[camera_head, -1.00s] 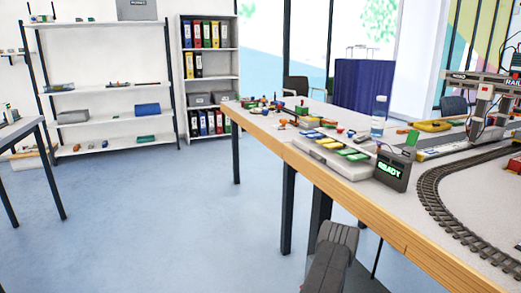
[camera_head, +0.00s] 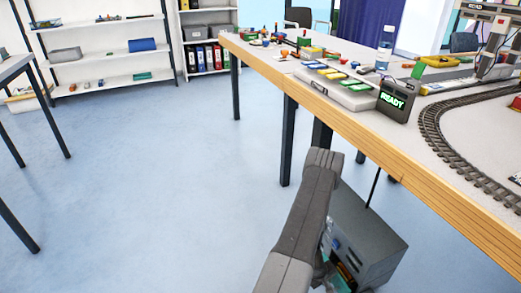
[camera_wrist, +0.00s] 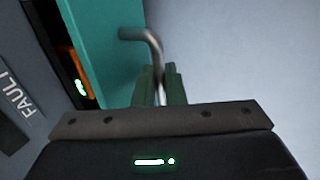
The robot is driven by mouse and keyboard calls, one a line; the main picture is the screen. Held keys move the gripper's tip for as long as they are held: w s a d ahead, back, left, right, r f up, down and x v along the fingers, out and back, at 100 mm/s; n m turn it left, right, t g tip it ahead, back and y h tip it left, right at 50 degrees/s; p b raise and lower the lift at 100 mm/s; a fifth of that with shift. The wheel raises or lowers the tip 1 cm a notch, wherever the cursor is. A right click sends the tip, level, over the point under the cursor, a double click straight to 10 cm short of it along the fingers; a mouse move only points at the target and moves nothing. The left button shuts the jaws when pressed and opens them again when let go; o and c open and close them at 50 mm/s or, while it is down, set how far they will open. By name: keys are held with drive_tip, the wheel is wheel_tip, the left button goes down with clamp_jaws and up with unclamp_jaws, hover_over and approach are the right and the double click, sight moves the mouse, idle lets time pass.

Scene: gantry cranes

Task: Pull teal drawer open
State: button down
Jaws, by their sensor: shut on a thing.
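The teal drawer's front (camera_wrist: 108,55) shows in the wrist view, with a bent metal handle (camera_wrist: 152,42) on it. My gripper (camera_wrist: 162,78) is shut on the handle, its green fingers on either side of the bar. A dark gap with something orange and a green light shows between the teal front and the grey face marked FAULT, so the drawer stands at least partly open. In the head view the grey cabinet (camera_head: 370,236) stands on the floor beside the table. A bit of teal drawer (camera_head: 338,282) shows low on it, and my arm hides much of that side and my gripper.
The wooden-edged table (camera_head: 330,112) runs along the right, with a READY display (camera_head: 393,100) and a curved track (camera_head: 440,135) on top. Its dark legs stand behind the cabinet. Shelves (camera_head: 105,50) line the back wall.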

drive_tip(key=s+a+b, duration=0.1)
drive_tip(key=s+a, duration=0.2)
drive_tip(key=a, duration=0.5)
drive_tip(key=shift+b, duration=0.4)
drive_tip(key=c, duration=0.8)
unclamp_jaws()
drive_tip(key=shift+s, duration=0.1)
drive_tip(key=shift+o, duration=0.2)
wheel_tip(320, 180, up, 7)
drive_tip(key=p, duration=0.6)
drive_tip(key=shift+f, duration=0.1)
wheel_tip(320, 180, down, 7)
drive_tip(key=b, duration=0.6)
